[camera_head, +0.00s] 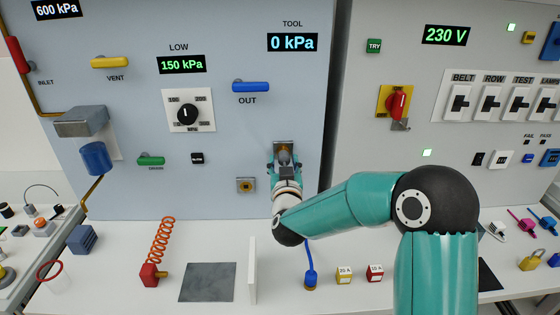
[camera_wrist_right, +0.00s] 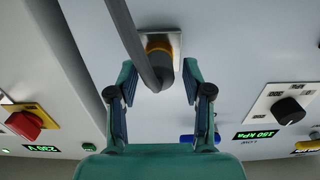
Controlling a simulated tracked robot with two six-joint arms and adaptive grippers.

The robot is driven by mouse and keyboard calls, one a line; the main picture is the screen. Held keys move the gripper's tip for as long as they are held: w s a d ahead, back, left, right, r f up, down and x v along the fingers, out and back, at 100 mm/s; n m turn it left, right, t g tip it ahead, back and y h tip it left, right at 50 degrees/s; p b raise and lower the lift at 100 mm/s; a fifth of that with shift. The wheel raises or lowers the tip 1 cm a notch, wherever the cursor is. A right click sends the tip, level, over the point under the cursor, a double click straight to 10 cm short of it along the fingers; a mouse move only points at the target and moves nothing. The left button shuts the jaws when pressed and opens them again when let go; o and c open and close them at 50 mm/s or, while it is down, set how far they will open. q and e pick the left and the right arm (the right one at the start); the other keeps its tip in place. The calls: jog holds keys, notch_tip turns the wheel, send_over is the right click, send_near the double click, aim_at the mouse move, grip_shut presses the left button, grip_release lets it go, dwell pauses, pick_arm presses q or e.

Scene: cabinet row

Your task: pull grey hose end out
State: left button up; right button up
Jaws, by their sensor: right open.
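The grey hose end (camera_wrist_right: 160,72) sits in a square socket plate with a yellow ring (camera_wrist_right: 175,42) on the panel; its grey hose (camera_wrist_right: 128,28) runs off the top of the right wrist view. In the head view the hose end (camera_head: 284,156) is partly hidden by my right gripper (camera_head: 284,168). My right gripper (camera_wrist_right: 158,88) is open, with one finger on either side of the hose end. Gaps show between the fingers and the hose end in the wrist view. My left gripper is not in view.
Above are the blue OUT handle (camera_head: 251,86) and a TOOL display (camera_head: 292,42) reading 0 kPa. An empty-looking socket (camera_head: 246,185) is to the left. Below on the bench stand a white upright plate (camera_head: 253,270), a blue hose piece (camera_head: 310,262) and small labelled blocks (camera_head: 345,275).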

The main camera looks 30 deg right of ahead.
jog(key=shift+c, duration=0.3)
grip_shut()
jog(key=shift+s+a, duration=0.1)
jog(key=shift+a, duration=0.05)
jog(key=shift+b+v, duration=0.85)
jog(key=shift+v, duration=1.95)
jog(key=shift+s, duration=0.15)
